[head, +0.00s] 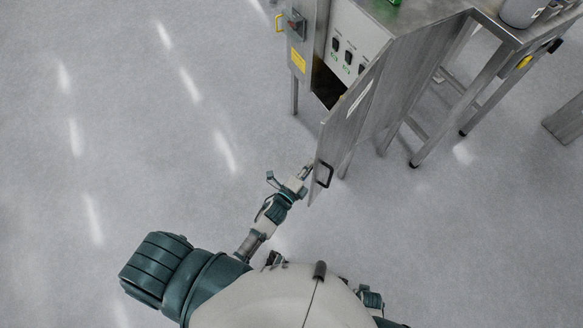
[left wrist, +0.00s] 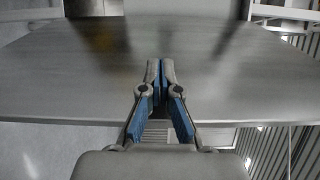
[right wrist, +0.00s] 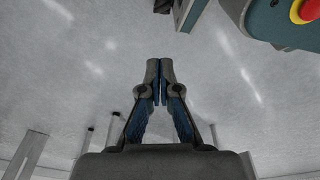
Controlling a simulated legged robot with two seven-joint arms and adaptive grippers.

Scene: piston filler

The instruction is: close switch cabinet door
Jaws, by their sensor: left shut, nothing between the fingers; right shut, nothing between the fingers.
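The switch cabinet (head: 318,35) is a grey metal box at the top of the head view, with a dark opening (head: 326,86) below its switches. Its door (head: 345,122) stands open, swung out toward me, with a black handle (head: 323,174) near its free end. My left gripper (head: 308,170) is shut and empty just left of the door's free end. In the left wrist view its shut fingertips (left wrist: 160,68) are in front of a broad grey metal panel; I cannot tell if they touch. My right gripper (right wrist: 159,68) is shut and empty over the floor.
A metal table (head: 500,38) with containers stands right of the cabinet, its legs reaching the floor. A red button (right wrist: 305,10) shows at the top right of the right wrist view. The floor (head: 130,110) left of the cabinet is clear.

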